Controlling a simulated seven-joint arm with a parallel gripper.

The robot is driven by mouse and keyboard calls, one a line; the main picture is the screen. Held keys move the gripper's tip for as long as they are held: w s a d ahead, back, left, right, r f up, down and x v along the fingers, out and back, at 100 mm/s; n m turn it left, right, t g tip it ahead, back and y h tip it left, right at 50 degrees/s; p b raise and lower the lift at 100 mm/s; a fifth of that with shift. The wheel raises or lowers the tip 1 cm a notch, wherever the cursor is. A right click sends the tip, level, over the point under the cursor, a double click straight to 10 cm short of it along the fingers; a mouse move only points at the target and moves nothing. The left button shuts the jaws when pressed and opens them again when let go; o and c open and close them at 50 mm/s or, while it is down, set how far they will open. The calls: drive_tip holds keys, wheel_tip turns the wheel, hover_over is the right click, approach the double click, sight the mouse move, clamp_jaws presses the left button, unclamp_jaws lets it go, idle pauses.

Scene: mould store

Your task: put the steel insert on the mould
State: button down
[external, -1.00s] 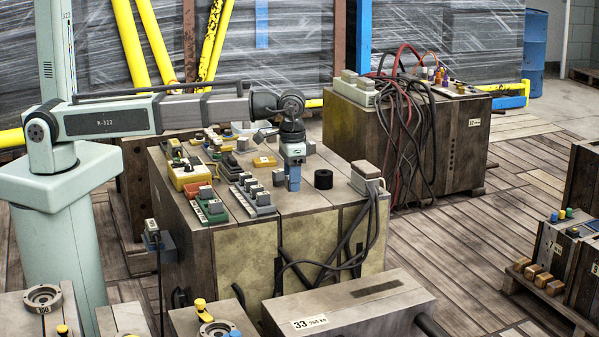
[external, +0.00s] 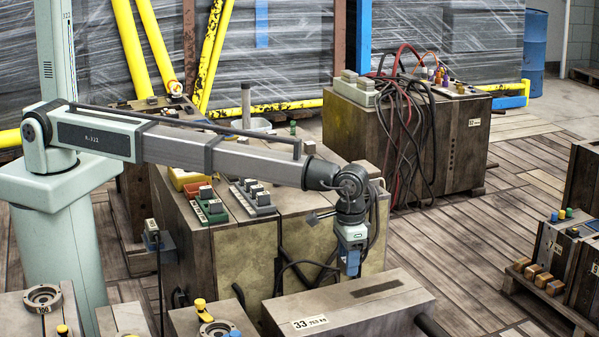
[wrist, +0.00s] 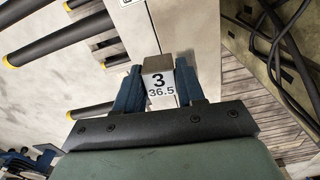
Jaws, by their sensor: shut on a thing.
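My gripper (external: 350,270) is low in front of the large table block, beside or above the back edge of a long grey block labelled 33 (external: 345,312), which may be the mould. In the wrist view my gripper (wrist: 157,85) has its blue fingers shut on a small steel block (wrist: 159,82) with a white label reading 3 and 36.5, which looks like the steel insert. In the external view the insert is hardly visible between the fingers. A pale surface (wrist: 157,27) lies beyond it in the wrist view; whether they touch I cannot tell.
The table block (external: 235,245) behind carries switch boxes (external: 250,196) and a yellow box (external: 187,178). Dark cables hang at its right. Black rods with yellow ends (wrist: 60,35) lie at left in the wrist view. Round fittings (external: 43,297) stand at front left.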

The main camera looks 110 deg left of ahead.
sight(347, 307)
drive_tip(key=shift+w+n, duration=0.1)
drive_tip(key=shift+n, duration=0.4)
drive_tip(key=shift+f, duration=4.95)
drive_tip(key=shift+f, duration=0.2)
drive_tip(key=c, duration=0.7)
unclamp_jaws()
wheel_tip(347, 307, up, 12)
drive_tip(key=shift+r, duration=0.2)
